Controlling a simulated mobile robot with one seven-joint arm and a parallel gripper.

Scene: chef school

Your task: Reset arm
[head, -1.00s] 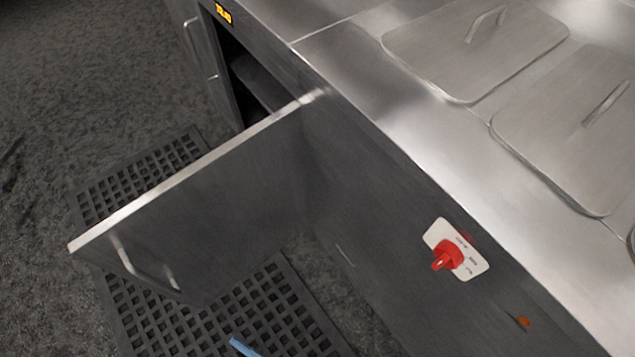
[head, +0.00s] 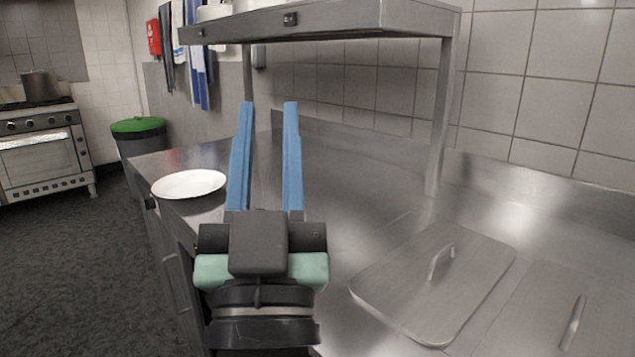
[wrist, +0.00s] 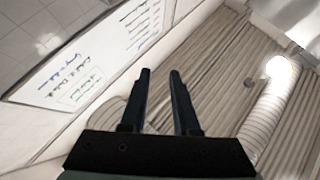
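My gripper (head: 268,106) is raised in front of the head camera, above the steel counter. Its two blue fingers point up and away and stand apart with nothing between them. In the wrist view my gripper (wrist: 160,72) also shows two dark, separated fingers with empty space between. The wrist camera faces a whiteboard with writing (wrist: 90,75) and a ribbed ceiling (wrist: 225,60).
A white plate (head: 188,184) lies on the steel counter (head: 330,190) left of my gripper. A steel shelf (head: 345,22) stands over the counter. Lids with handles (head: 425,290) lie at right. A green-lidded bin (head: 138,126) and an oven (head: 40,160) stand at the back left.

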